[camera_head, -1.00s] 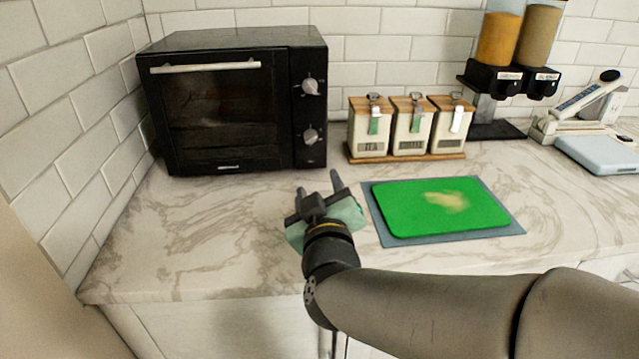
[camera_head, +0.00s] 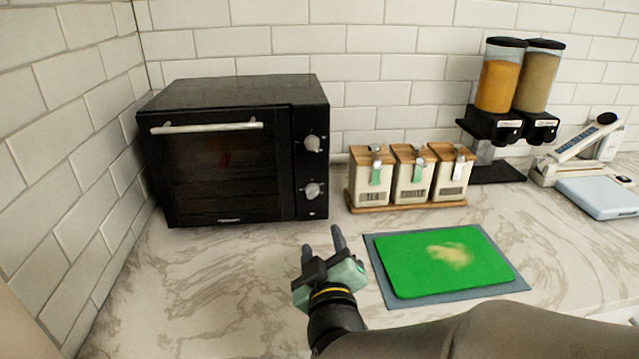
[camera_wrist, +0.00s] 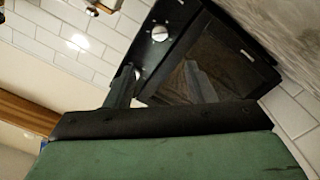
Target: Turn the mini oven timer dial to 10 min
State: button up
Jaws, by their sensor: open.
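The black mini oven (camera_head: 230,152) stands at the back left of the counter, its door shut. Two silver dials sit on its right-hand panel: an upper dial (camera_head: 312,143) and a lower dial (camera_head: 313,190). Their markings are too small to read. My gripper (camera_head: 322,237) is open and empty, in front of the oven and below the lower dial, apart from it. In the wrist view, the oven (camera_wrist: 205,62) appears tilted beyond my open fingers (camera_wrist: 160,82), with a dial (camera_wrist: 160,33) above and between them.
A green cutting board (camera_head: 440,262) on a grey mat lies right of my gripper. Several wooden-lidded canisters (camera_head: 410,178) stand behind it. Food dispensers (camera_head: 510,90) and a pale blue scale (camera_head: 598,195) are farther right. White tiled walls close the back and left.

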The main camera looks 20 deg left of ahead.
aim_at(314, 196)
jog(key=x, duration=1.5)
jog(key=shift+p, duration=0.35)
